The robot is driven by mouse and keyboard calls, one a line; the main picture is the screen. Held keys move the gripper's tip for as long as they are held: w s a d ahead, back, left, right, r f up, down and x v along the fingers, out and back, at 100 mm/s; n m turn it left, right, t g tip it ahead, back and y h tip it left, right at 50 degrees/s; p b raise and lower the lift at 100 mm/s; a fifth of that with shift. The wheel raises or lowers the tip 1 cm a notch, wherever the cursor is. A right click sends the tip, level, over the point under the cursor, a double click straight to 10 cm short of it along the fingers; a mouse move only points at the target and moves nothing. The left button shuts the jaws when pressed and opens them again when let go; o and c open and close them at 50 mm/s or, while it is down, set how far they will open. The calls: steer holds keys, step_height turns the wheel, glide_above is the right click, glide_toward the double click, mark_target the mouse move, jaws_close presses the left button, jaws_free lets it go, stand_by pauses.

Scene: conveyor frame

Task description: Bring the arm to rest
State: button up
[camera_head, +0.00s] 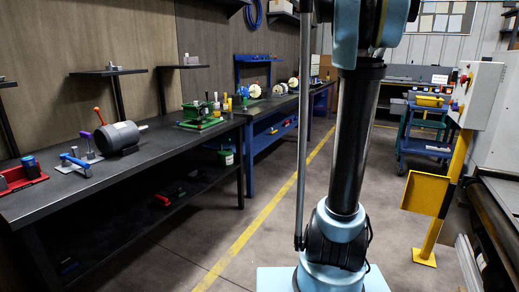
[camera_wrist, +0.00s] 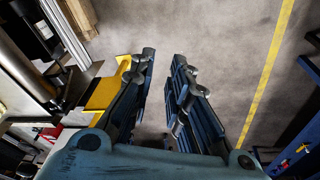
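My gripper (camera_wrist: 162,85) shows in the wrist view, with its two dark blue fingers apart and nothing between them. It hangs over bare grey floor. In the head view my arm rises in front of the camera, light blue and black, and runs out of the top of the picture. My gripper is not visible in the head view.
A dark workbench (camera_head: 75,194) with tools and a grey motor (camera_head: 118,137) stands at left. A yellow post (camera_head: 446,190) carries a control box (camera_head: 480,95) at right. A blue cart (camera_head: 425,135) stands behind it. The floor (camera_head: 200,235) between is clear, with a yellow line.

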steer(key=s+a+f+n, duration=0.3)
steer(key=s+a+f, duration=0.2)
steer(key=s, duration=0.4)
steer(key=s+a+f+n+y, duration=0.1)
steer(key=s+a+f+n, duration=0.3)
steer(key=s+a+f, duration=0.2)
steer(key=s+a+f+n+t+y, duration=0.1)
steer(key=s+a+f+n, duration=0.2)
steer(key=s+a+f, duration=0.2)
steer(key=s+a, duration=0.3)
steer(key=s, duration=0.3)
steer(key=shift+s+a+f+n, duration=0.3)
steer(key=shift+a+n, duration=0.05)
steer(key=shift+n, duration=0.05)
